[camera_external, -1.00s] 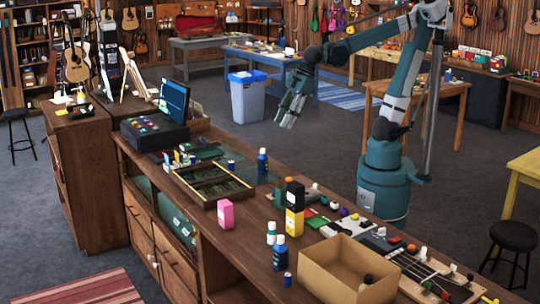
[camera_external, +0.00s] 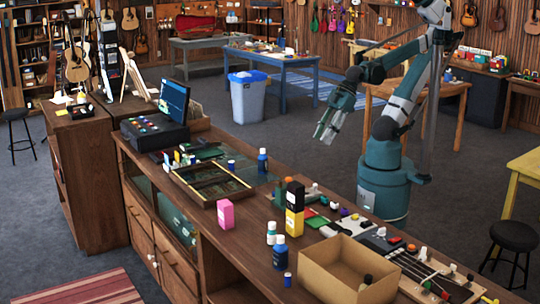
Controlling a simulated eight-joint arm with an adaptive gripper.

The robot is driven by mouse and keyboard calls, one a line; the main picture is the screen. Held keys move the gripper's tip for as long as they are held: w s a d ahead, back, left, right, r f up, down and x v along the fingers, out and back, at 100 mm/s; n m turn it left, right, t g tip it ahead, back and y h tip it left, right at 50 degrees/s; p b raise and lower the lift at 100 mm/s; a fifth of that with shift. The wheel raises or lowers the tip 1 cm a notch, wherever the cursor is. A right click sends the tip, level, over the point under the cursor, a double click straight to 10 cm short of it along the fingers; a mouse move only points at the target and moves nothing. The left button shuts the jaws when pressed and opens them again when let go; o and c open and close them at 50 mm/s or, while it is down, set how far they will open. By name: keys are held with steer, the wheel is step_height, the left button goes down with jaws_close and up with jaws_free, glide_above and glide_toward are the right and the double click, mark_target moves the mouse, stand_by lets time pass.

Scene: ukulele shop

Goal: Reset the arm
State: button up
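My arm rises from its round teal base behind the wooden counter (camera_external: 262,208). My gripper (camera_external: 322,138) hangs in the air behind the counter, pointing down and slightly left, clear of every object. Its fingers look slim and close together, too small here to tell whether they are apart. I see nothing hanging from it.
On the counter stand an open cardboard box (camera_external: 330,270), a pink box (camera_external: 226,213), a black-and-yellow stack (camera_external: 294,209), blue bottles (camera_external: 280,252), a wooden tray (camera_external: 212,184) and a register (camera_external: 155,131).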

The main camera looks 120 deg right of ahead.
steer(key=shift+f, duration=0.1)
stand_by(0.3)
step_height(320, 180, down, 12)
steer(key=b, duration=1.1)
steer(key=shift+r+b, duration=0.2)
steer(key=shift+b, duration=0.2)
stand_by(0.3)
